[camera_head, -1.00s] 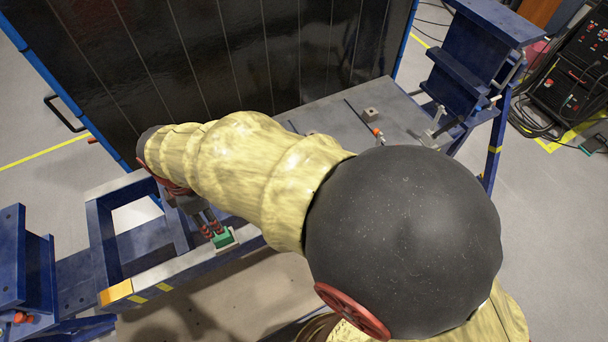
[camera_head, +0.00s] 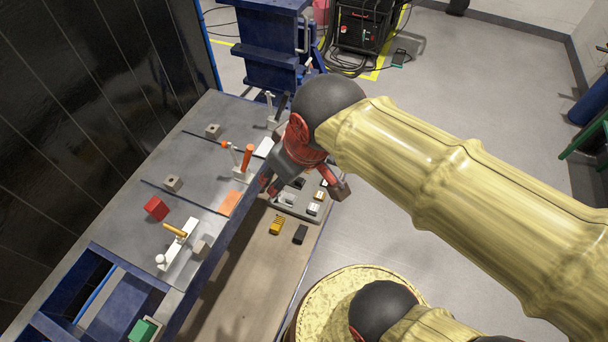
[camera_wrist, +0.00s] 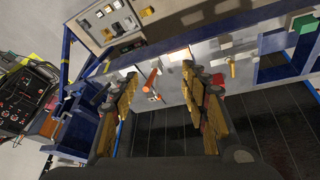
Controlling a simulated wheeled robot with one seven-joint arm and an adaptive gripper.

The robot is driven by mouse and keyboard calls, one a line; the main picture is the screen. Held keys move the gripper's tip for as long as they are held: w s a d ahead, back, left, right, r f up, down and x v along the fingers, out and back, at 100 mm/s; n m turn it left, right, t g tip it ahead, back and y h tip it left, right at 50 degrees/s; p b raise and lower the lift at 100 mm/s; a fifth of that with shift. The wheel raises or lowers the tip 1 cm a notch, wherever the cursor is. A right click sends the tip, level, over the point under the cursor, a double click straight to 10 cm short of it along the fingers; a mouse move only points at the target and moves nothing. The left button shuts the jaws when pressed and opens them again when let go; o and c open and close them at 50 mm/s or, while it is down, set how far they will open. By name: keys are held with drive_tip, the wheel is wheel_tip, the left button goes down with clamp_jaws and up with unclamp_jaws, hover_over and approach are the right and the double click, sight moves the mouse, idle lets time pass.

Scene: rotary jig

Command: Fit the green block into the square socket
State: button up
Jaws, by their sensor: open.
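The green block (camera_head: 143,330) sits at the bottom left of the head view, on the blue frame at the near end of the jig. A pale square rim (camera_head: 158,327) shows around part of it; I cannot tell how deep it sits or whether this is the square socket. The green block also shows at the top right of the wrist view (camera_wrist: 303,22). My gripper (camera_head: 306,190) is far from it, above the edge of the jig table. In the wrist view its two fingers (camera_wrist: 160,72) stand apart with nothing between them.
A red cube (camera_head: 156,208), grey blocks with holes (camera_head: 172,183), an orange-handled clamp (camera_head: 246,160) and a yellow-handled clamp (camera_head: 175,231) stand on the grey table. A tray of small parts (camera_head: 300,200) lies below my gripper. A blue stand (camera_head: 270,50) rises behind.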

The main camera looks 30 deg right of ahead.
drive_tip(key=s+d+m, duration=0.2)
drive_tip(key=d, duration=0.1)
drive_tip(key=s+d+m, duration=0.1)
drive_tip(key=shift+s+d+f+m+t+h, duration=0.2)
drive_tip(key=shift+s+d+m+t+h, duration=0.1)
drive_tip(key=shift+d+t+h, duration=0.1)
drive_tip(key=shift+f, duration=0.15)
wheel_tip(320, 180, down, 13)
drive_tip(key=b, duration=1.3)
drive_tip(key=shift+b, duration=0.3)
drive_tip(key=shift+w+f, duration=0.1)
drive_tip(key=shift+c, duration=0.2)
